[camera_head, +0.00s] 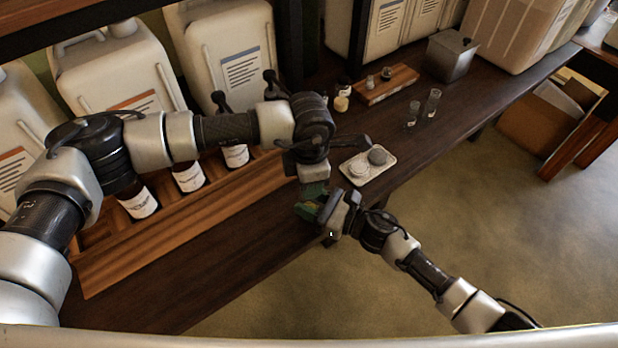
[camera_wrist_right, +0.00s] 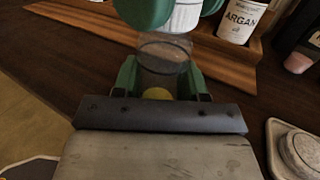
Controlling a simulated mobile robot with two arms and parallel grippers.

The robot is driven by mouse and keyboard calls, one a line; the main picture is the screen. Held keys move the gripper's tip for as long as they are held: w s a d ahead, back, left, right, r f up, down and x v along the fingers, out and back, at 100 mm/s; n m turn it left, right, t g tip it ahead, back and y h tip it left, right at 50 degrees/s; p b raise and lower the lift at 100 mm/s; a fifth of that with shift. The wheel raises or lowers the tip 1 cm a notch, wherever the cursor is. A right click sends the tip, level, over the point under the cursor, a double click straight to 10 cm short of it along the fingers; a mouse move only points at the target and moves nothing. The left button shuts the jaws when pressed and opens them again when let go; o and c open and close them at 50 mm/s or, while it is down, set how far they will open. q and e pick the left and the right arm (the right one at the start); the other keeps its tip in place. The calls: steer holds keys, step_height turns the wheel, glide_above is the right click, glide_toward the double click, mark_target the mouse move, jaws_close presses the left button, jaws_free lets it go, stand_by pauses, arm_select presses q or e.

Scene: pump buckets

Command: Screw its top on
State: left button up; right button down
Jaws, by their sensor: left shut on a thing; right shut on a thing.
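Something yellowish (camera_wrist_right: 157,93) shows low between the right fingers, perhaps the jar's contents. My left gripper (camera_head: 315,189) is directly above and shut on a white ribbed cap (camera_wrist_right: 186,16), seen between its green fingers in the right wrist view. The cap is over the jar's rim; I cannot tell whether they touch. In the head view both jar and cap are mostly hidden by the grippers.
Dark-topped pump bottles (camera_head: 188,177) stand in a wooden rack (camera_head: 170,232) at left, large white canisters (camera_head: 120,66) behind. Small glass vessels (camera_head: 432,103) stand farther right. Open floor lies in front.

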arm_select(q)
steer(key=m, duration=0.5)
steer(key=shift+m, duration=0.4)
steer(key=o, duration=1.1)
steer(key=shift+r, duration=0.15)
step_height(320, 180, up, 12)
steer(key=shift+f, duration=0.1)
arm_select(e)
steer(key=c, duration=0.5)
jaws_free()
